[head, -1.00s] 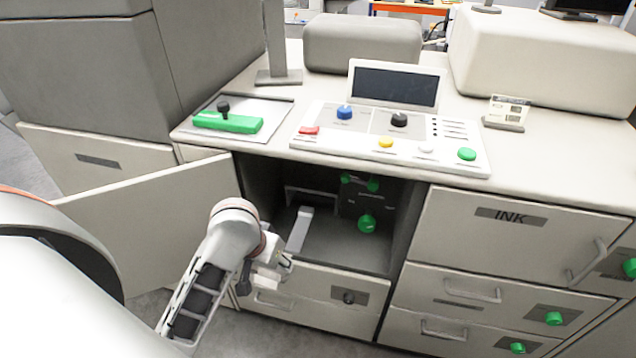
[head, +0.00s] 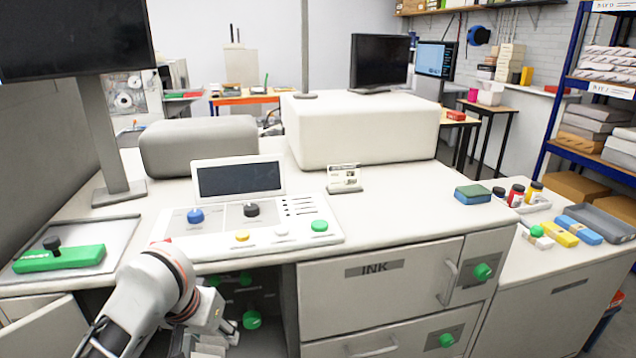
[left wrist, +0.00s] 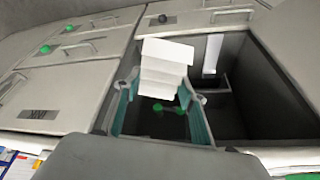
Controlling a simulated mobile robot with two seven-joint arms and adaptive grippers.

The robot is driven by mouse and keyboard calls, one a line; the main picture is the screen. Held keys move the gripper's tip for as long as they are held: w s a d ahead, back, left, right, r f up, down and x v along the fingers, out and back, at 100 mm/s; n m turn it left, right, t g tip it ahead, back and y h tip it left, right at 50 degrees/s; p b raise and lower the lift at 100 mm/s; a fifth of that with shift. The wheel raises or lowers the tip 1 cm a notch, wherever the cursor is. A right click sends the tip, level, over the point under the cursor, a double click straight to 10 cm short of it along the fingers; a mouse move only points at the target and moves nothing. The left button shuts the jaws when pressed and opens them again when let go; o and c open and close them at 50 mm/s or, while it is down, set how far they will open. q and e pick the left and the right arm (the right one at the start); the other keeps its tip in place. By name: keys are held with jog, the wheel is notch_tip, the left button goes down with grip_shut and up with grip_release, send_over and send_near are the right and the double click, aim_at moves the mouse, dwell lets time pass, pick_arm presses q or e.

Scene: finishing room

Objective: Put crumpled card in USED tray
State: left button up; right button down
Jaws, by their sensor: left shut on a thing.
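The crumpled card (left wrist: 163,68) is white and folded in pleats; in the left wrist view it stands between the fingertips of my left gripper (left wrist: 160,88). In the head view my left gripper (head: 222,335) is low in front of the open compartment under the control panel, shut on the card (head: 207,346), whose lower part is cut off by the frame edge. A grey tray (head: 607,222) lies on the right side table; I cannot read a USED label on it. My right gripper is not in view.
The open compartment (left wrist: 262,85) is dark, with a white strip (left wrist: 213,52) inside. Its door (head: 40,335) stands open at left. The control panel (head: 262,240) and INK cabinet (head: 370,300) are close by. Bottles (head: 515,194) and colored blocks (head: 555,233) stand near the grey tray.

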pick_arm(q)
jog(key=shift+m, duration=0.4)
jog(key=d+r, duration=0.2)
jog(key=r, duration=0.1)
jog(key=shift+d+r, duration=0.2)
jog(key=shift+d, duration=0.1)
jog(key=shift+s+r, duration=0.3)
jog(key=shift+n, duration=0.9)
jog(key=s+a, duration=0.1)
jog(key=a, duration=0.1)
jog(key=s+a, duration=0.1)
jog(key=a, duration=0.1)
jog(key=s+a, duration=0.1)
jog(key=a, duration=0.1)
jog(key=shift+s, duration=0.15)
jog(key=shift+s+a+f, duration=0.1)
jog(key=shift+s+a, duration=0.05)
jog(key=shift+a, duration=0.2)
